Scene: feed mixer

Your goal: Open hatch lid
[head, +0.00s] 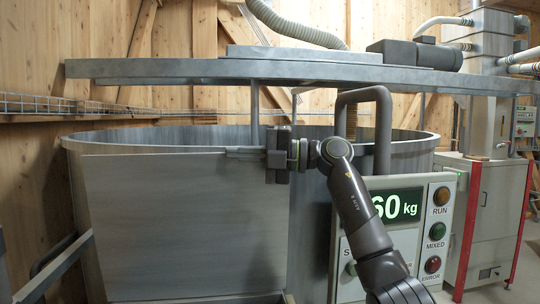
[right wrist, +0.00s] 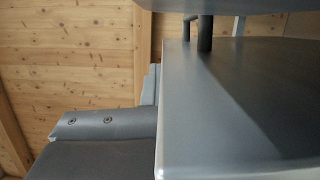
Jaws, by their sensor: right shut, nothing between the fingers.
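The hatch lid appears to be the flat grey panel (head: 180,225) on the front of the large mixer tank (head: 405,150). It stands upright, with its top edge just below the tank rim. My right gripper (head: 232,151) is at the right part of that top edge. Its thin fingers point left along the edge and are shut and empty. I cannot tell whether they touch the panel. In the right wrist view, a smooth grey surface (right wrist: 240,110) with a pale edge fills the right side; I cannot tell which part it is. My left gripper is not in view.
A control box (head: 440,215) reading "60 kg" stands at the right, partly behind my right arm. A grey beam (head: 170,70) crosses above the tank, with a bent dark tube (head: 365,95) near my wrist. A red-edged cabinet (head: 495,215) stands farther right.

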